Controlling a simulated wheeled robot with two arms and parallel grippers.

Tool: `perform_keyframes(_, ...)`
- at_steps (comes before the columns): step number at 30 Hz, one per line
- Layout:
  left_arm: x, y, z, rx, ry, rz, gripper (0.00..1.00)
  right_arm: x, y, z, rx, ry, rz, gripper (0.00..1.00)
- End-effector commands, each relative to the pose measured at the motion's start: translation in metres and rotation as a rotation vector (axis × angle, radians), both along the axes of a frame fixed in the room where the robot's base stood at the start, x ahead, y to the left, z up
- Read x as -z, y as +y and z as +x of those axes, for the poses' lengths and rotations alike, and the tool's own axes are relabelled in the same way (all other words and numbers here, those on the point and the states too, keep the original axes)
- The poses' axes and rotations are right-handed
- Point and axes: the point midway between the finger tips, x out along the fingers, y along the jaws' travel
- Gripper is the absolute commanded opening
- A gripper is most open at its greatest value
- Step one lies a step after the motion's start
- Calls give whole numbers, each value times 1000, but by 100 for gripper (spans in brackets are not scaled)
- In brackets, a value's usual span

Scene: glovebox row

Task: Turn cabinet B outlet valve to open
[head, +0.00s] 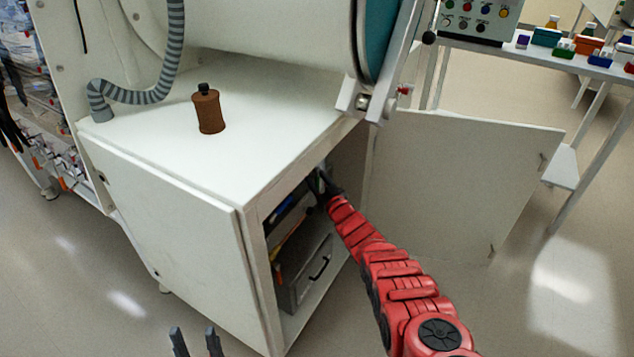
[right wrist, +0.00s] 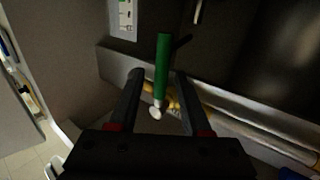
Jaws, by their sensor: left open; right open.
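A green valve handle (right wrist: 162,66) stands upright inside the cabinet in the right wrist view, with a pale fitting (right wrist: 155,112) at its lower end. My right gripper (right wrist: 158,82) is open, with one finger on each side of the handle; I cannot tell whether either finger touches it. In the head view the red right arm reaches into the open cabinet (head: 190,195), and the right gripper (head: 322,186) is in shadow at the opening. The handle cannot be made out there. My left gripper (head: 195,340) is open and empty at the bottom edge, in front of the cabinet.
The cabinet door (head: 455,185) stands open to the right of my right arm. A grey drawer box (head: 305,275) sits low inside. A yellow pipe (right wrist: 225,100) runs behind the gripper. A brown bottle (head: 208,112) stands on the cabinet top. A shelf table stands at the right.

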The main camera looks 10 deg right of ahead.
Motion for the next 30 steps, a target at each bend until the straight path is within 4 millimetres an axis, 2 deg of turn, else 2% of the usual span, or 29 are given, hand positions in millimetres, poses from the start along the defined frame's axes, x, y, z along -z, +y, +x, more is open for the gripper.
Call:
perform_keyframes(2, 0, 0, 0, 0, 0, 0, 50, 0, 0, 0, 0, 0, 0, 45)
perform_keyframes(9, 0, 0, 0, 0, 0, 0, 50, 0, 0, 0, 0, 0, 0, 2)
perform_keyframes(30, 0, 0, 0, 0, 0, 0, 50, 0, 0, 0, 0, 0, 0, 0)
